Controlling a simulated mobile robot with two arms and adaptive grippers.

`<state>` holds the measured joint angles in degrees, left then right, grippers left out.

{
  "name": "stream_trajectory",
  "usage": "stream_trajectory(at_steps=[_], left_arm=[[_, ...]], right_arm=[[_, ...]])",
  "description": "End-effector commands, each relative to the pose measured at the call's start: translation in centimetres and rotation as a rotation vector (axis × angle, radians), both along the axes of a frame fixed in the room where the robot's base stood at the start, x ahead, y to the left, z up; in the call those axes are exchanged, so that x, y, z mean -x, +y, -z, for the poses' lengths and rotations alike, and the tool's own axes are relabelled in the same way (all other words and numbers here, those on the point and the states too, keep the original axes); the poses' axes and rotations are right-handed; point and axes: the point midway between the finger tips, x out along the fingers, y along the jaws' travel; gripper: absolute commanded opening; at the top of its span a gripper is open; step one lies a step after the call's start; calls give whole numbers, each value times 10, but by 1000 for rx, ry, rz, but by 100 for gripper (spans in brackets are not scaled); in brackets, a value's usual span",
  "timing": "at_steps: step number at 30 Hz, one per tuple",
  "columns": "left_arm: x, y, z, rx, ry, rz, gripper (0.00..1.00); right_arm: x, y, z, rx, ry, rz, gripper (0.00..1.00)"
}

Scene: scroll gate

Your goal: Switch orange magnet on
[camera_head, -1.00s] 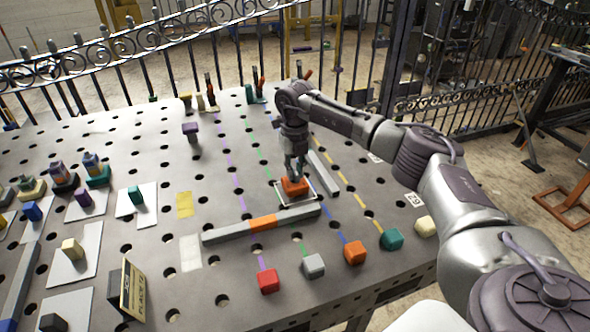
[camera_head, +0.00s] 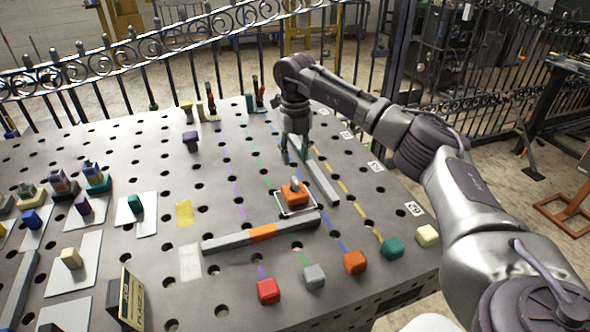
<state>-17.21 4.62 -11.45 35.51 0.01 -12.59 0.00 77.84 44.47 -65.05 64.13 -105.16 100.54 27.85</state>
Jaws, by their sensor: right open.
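The orange magnet (camera_head: 293,195) is a small orange block with a grey knob on top. It sits inside a white square outline on the grey perforated table, just behind a long grey bar (camera_head: 228,242) with an orange middle section. My right gripper (camera_head: 284,165) points down above and behind the magnet, with its fingers apart and nothing between them. It is clear of the magnet. My left gripper is not in view.
A second grey bar (camera_head: 322,183) lies right of the magnet. Red (camera_head: 268,290), grey (camera_head: 314,276), orange (camera_head: 355,262) and teal (camera_head: 391,248) blocks line the front edge. Several coloured blocks stand on white plates at left. A fence (camera_head: 150,60) runs behind the table.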

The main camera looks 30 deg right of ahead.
Motion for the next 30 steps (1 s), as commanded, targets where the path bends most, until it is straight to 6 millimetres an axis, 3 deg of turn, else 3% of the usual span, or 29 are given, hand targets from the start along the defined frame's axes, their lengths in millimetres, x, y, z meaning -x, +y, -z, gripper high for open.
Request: stream_trajectory(at_steps=[3,7,25,30], left_arm=[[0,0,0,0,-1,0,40],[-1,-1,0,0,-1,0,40],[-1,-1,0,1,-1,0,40],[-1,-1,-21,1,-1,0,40]], right_arm=[[-1,0,-21,0,-3,0,42],[0,0,-32,0,-1,0,42],[0,0,-36,0,0,0,42],[0,0,-57,0,0,0,42]])
